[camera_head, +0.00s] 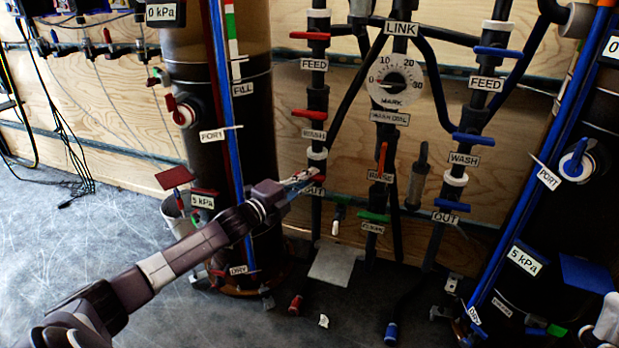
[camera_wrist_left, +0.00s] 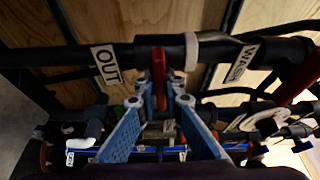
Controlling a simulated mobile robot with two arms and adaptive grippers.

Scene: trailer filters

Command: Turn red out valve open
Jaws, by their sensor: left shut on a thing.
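My left gripper (camera_head: 304,181) reaches in from the left to the lower part of the left hose column, at its OUT label (camera_head: 315,191). In the left wrist view the red out valve handle (camera_wrist_left: 158,75) stands between the two blue fingers of my left gripper (camera_wrist_left: 161,100). The fingers are shut on it. The handle points out across the dark pipe (camera_wrist_left: 80,57), beside the OUT label (camera_wrist_left: 106,64). In the head view the gripper largely hides this handle. My right gripper cannot be made out.
Other red handles (camera_head: 310,35) sit higher on the same column. A green-handled valve (camera_head: 373,217) is to the lower right, with a blue out handle (camera_head: 452,206) beyond. A dark filter tank (camera_head: 222,100) stands close on the left. The floor (camera_head: 60,250) is open at left.

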